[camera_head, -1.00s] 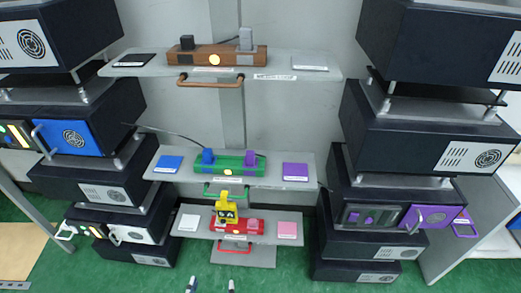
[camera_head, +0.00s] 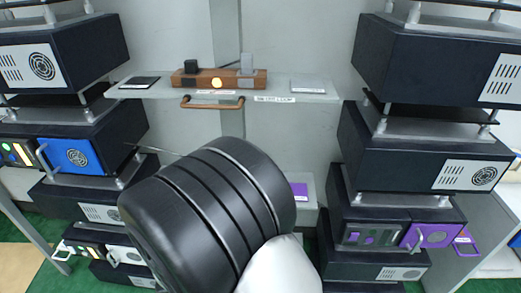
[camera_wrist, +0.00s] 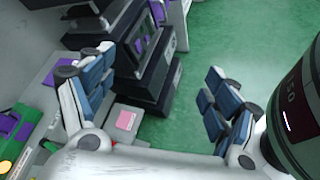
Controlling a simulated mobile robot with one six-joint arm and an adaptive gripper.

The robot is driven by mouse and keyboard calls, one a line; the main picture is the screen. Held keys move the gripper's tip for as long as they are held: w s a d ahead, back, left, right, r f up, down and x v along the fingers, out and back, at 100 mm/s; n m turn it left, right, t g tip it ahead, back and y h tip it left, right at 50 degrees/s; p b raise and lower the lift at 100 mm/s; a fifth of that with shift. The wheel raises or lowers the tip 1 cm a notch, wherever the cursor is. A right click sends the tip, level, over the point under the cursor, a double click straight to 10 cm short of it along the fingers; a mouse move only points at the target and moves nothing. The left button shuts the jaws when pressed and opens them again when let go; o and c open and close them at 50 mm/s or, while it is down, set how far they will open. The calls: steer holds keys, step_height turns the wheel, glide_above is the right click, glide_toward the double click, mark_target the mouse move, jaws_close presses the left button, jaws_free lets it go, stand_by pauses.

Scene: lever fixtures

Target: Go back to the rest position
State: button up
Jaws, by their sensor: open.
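My gripper (camera_wrist: 160,105) shows in the wrist view with its two blue-padded fingers spread wide apart. It is open and nothing is between the fingers. In the head view a large black and white part of my arm covers the lower middle, and the gripper itself cannot be seen there. Below and beyond the fingers in the wrist view lie a shelf with a pink pad (camera_wrist: 125,120) and the green floor (camera_wrist: 195,60).
A brown lever fixture (camera_head: 218,79) stands on the upper shelf (camera_head: 325,92). The green fixture (camera_wrist: 8,125) shows at the wrist view's left edge. Stacks of dark boxes (camera_head: 425,150) stand on both sides, one with a purple door (camera_head: 430,236), another with a blue door (camera_head: 70,154).

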steer(key=s+d+r+m+y, duration=0.4)
steer(key=s+r+m+y, duration=0.2)
steer(key=r+m, duration=0.1)
steer(key=s+d+r+m+y, duration=0.4)
steer(key=s+r+m+y, duration=0.2)
steer(key=m, duration=0.3)
steer(key=shift+s+d+r, duration=0.3)
steer(key=shift+d+r, duration=0.1)
steer(key=shift+r, duration=0.5)
stand_by(2.1)
